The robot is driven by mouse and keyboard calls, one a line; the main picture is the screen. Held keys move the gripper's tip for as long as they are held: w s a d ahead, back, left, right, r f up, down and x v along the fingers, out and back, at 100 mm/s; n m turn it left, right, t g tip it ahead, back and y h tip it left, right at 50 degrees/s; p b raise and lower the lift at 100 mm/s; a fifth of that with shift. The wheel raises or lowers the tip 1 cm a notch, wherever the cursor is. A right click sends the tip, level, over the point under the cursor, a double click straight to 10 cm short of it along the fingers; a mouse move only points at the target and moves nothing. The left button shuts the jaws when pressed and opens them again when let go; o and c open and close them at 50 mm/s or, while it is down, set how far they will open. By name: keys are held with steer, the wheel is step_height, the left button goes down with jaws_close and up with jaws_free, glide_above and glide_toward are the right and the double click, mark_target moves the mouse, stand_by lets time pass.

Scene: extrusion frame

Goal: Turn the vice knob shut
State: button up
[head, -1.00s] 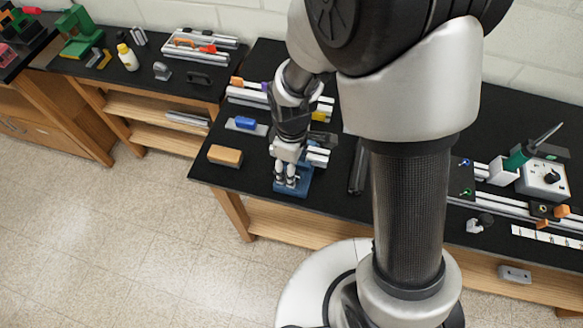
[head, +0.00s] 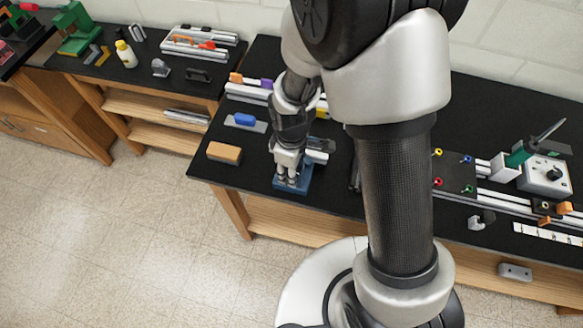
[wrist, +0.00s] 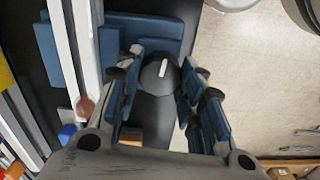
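The blue vice (head: 292,184) stands near the front edge of the black bench, below my gripper (head: 287,178). In the wrist view its blue body (wrist: 150,28) lies beside a pale metal rail. The vice knob (wrist: 158,78) is round and dark grey with a white mark, upright and slightly tilted in the picture. My gripper (wrist: 162,68) has one blue-padded finger on each side of the knob. The fingers are apart, with a narrow gap showing at the left; contact at the right is unclear. In the head view my gripper hides the knob.
Pale extrusion rails (head: 250,95) run behind. A dark panel with coloured knobs (head: 453,172) and a soldering station (head: 543,174) stand to the right.

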steer(key=c, duration=0.5)
steer(key=shift+o, duration=0.2)
steer(key=shift+m, duration=0.9)
steer(key=o, duration=1.1)
steer(key=shift+c, duration=0.2)
step_height(320, 180, up, 12)
